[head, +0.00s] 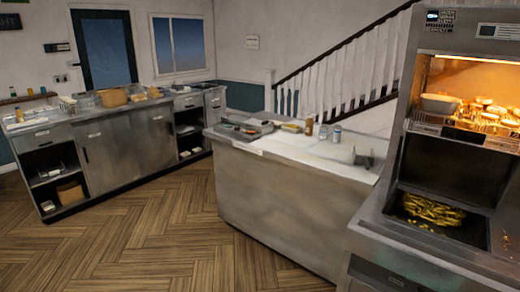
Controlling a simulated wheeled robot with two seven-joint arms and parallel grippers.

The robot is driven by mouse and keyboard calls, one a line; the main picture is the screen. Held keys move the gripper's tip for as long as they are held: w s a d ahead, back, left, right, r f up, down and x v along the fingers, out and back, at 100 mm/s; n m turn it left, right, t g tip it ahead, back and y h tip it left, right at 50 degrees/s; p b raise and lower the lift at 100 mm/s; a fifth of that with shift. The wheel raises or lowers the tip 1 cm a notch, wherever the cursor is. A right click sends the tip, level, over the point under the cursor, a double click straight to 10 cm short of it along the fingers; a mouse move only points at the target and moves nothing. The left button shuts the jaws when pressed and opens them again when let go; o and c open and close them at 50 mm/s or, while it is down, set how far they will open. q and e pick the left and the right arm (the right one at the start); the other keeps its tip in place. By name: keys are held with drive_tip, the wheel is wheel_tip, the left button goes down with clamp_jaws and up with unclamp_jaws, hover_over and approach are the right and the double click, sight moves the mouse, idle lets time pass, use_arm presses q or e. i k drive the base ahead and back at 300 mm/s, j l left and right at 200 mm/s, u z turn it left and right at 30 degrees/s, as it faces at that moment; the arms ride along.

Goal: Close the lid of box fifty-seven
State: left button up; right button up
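No label reading fifty-seven can be made out, so I cannot tell which thing is box fifty-seven. A tan box-like container (113,97) stands on the far left counter; it is too small to tell whether it has a lid. A brown container (70,192) sits in the low open shelf at the left end of that counter. Neither of my grippers is in view.
A steel island counter (285,205) with cans and trays stands in the middle. A frying station (433,210) with fries and a lit food shelf is at the right. The left counter (125,145) runs along the wall. The wooden floor (150,245) between is clear.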

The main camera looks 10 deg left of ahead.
sight(151, 90)
drive_tip(key=i+j+u, duration=0.65)
drive_tip(key=j+u, duration=0.15)
drive_tip(key=i+j+u, duration=0.25)
drive_tip(key=u, duration=0.2)
drive_tip(key=i+u, duration=0.4)
drive_tip(key=i, duration=3.55)
drive_tip(key=i+j+z, duration=0.35)
drive_tip(key=i, duration=0.2)
drive_tip(key=i+j+z, duration=0.35)
drive_tip(key=i, duration=0.2)
drive_tip(key=i+j+z, duration=0.35)
drive_tip(key=i+j, duration=0.1)
drive_tip(key=i, duration=0.05)
